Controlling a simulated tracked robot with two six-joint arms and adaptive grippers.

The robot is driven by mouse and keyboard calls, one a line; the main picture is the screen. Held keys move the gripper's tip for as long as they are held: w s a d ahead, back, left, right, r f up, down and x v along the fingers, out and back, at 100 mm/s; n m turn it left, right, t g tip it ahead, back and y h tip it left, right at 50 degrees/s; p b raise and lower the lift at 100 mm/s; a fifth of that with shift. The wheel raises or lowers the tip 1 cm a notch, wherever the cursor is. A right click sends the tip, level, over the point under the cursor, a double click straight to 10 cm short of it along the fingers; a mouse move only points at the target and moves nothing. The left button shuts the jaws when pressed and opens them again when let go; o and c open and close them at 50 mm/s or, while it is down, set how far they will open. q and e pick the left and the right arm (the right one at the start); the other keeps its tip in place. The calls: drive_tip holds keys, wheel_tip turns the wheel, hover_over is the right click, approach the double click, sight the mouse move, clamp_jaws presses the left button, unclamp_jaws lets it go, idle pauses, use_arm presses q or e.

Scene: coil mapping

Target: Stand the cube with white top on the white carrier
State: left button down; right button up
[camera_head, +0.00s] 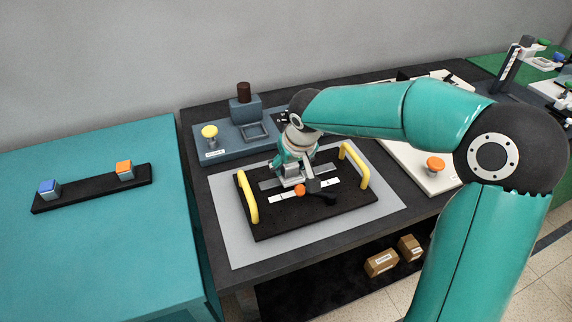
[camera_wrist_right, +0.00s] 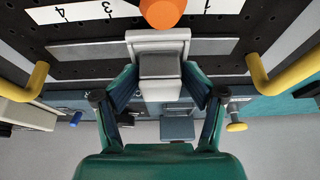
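The cube with the white top (camera_wrist_right: 160,90) is between the fingers of my right gripper (camera_wrist_right: 161,82) in the right wrist view, its grey side facing the orange knob. Both fingertips press against its sides. The white carrier (camera_wrist_right: 160,40) is directly at the cube's base; I cannot tell whether the cube rests on it or sits just above. In the head view the right gripper (camera_head: 291,165) points down over the middle of the black plate (camera_head: 345,205), and the cube is mostly hidden there. My left gripper is not in view.
An orange knob (camera_head: 300,190) is close to the carrier. Yellow handles (camera_head: 247,197) (camera_head: 354,165) stand at both sides of the plate. A blue-grey station (camera_head: 228,148) with a yellow button stands behind. Blue-topped (camera_head: 48,189) and orange-topped (camera_head: 125,170) cubes stand on a rack at left.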

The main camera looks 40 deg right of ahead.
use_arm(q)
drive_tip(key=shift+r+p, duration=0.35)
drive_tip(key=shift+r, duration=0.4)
use_arm(e)
drive_tip(key=v, duration=1.2)
drive_tip(key=shift+r, duration=0.35)
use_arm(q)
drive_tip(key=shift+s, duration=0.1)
